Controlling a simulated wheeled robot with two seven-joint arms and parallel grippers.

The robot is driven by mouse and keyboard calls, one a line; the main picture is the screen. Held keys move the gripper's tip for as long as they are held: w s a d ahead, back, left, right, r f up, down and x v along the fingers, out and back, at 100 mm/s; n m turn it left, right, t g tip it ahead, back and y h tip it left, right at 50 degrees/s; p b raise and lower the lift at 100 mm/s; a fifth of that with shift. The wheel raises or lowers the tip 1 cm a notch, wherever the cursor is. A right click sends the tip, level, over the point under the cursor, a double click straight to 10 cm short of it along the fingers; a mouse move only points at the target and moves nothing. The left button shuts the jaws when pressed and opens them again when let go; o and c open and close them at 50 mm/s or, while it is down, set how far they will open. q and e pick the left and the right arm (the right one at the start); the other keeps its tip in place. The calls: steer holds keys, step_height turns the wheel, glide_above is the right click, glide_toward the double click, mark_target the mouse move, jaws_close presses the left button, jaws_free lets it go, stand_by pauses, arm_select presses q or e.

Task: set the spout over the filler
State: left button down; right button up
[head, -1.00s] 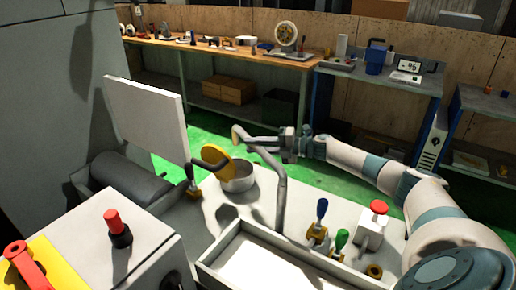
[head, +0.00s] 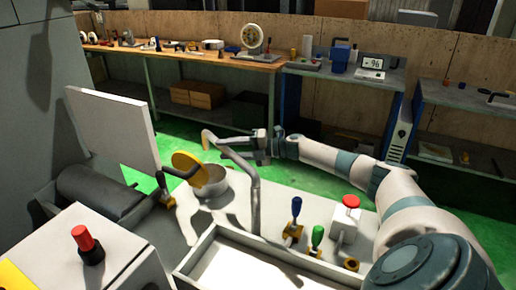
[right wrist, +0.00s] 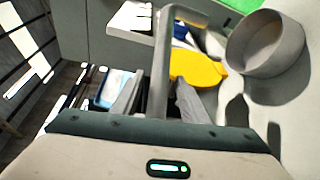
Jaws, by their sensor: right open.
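The spout (head: 254,205) is a grey bent pipe that rises from the machine top and ends in a downturned tip at upper left. The filler (head: 213,184) is a round grey pot with a tilted yellow lid (head: 186,161). In the head view the spout's tip appears above and behind the pot. My right gripper (head: 238,142) is at the spout's upper part. In the right wrist view the pipe (right wrist: 160,65) runs between the open fingers (right wrist: 158,98), and the filler (right wrist: 265,45) is off to the right. Contact with the pipe is unclear. My left gripper is out of view.
A grey panel (head: 112,130) stands at left, near a red-knobbed box (head: 105,262). A tray (head: 205,255), blue lever (head: 296,208), green lever (head: 317,236) and red button (head: 351,201) are at the front. Workbenches (head: 200,58) line the back wall.

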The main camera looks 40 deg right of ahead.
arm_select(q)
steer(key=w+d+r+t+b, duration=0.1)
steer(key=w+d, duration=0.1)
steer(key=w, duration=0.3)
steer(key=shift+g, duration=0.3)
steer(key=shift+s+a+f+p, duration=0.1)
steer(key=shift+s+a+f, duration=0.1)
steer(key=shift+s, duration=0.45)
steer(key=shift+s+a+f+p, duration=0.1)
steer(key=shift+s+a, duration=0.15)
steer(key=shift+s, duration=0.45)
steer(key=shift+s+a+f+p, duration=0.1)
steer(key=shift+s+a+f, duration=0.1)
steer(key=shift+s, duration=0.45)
arm_select(e)
steer(key=v, duration=1.6)
steer(key=shift+s, duration=0.25)
